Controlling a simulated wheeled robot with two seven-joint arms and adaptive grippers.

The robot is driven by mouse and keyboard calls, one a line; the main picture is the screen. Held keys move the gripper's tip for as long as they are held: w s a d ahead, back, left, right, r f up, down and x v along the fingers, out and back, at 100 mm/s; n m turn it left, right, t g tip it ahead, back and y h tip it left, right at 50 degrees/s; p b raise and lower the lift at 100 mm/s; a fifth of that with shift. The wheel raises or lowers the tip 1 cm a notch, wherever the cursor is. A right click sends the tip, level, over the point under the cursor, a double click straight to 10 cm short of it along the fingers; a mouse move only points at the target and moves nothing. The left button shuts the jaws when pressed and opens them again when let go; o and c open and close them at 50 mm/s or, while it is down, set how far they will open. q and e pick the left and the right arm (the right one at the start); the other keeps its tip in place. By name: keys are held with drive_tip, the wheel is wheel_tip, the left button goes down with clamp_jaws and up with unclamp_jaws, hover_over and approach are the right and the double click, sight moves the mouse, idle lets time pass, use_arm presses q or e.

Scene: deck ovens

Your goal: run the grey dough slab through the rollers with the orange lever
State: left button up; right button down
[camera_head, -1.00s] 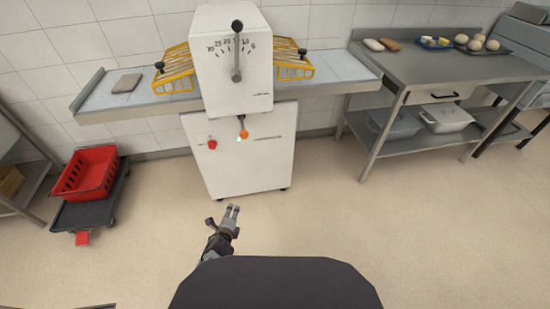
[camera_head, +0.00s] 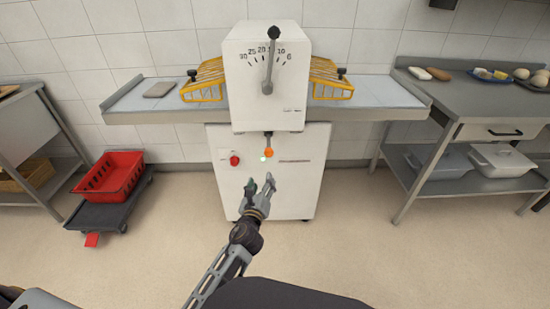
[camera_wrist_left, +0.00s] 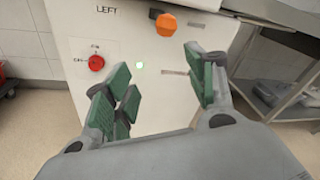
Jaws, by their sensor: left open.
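The grey dough slab (camera_head: 160,89) lies flat on the left wing of the sheeter's table (camera_head: 130,100). The white sheeter (camera_head: 265,75) has a dial and a grey handle on top. The orange lever knob (camera_head: 268,152) hangs on a short stem below the head. It also shows in the left wrist view (camera_wrist_left: 166,24), above and between my fingers. My left gripper (camera_head: 260,186) is open and empty in front of the lower cabinet, below and apart from the knob. In the left wrist view (camera_wrist_left: 160,90) its green-padded fingers are spread. My right gripper is not in view.
Yellow wire guards (camera_head: 204,80) flank the head. A red button (camera_head: 234,160) and a lit green light (camera_head: 263,158) are on the cabinet. A red crate (camera_head: 110,172) on a dark dolly stands left. A steel table (camera_head: 470,100) with dough pieces stands right. The floor between is clear.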

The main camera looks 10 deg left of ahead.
sight(268, 156)
use_arm(q)
drive_tip(key=r, duration=0.1)
drive_tip(key=w+r+m+b, duration=0.1)
drive_tip(key=shift+d+r+t, duration=0.2)
drive_tip(key=shift+r+t, duration=0.1)
drive_tip(key=shift+r, duration=0.1)
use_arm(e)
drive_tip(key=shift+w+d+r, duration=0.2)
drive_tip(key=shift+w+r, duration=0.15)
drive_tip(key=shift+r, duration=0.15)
use_arm(q)
drive_tip(key=shift+w, duration=0.1)
drive_tip(key=shift+w+a+b, duration=0.2)
drive_tip(key=shift+w, duration=1.4)
drive_tip(key=shift+w+a+b, duration=0.15)
drive_tip(key=shift+w+a, duration=0.05)
drive_tip(key=shift+w, duration=1.35)
drive_tip(key=shift+w+a+b, duration=0.2)
drive_tip(key=shift+w, duration=1.4)
drive_tip(key=shift+w+a+b, duration=0.2)
drive_tip(key=shift+w+b, duration=0.15)
drive_tip(key=shift+w, duration=1.6)
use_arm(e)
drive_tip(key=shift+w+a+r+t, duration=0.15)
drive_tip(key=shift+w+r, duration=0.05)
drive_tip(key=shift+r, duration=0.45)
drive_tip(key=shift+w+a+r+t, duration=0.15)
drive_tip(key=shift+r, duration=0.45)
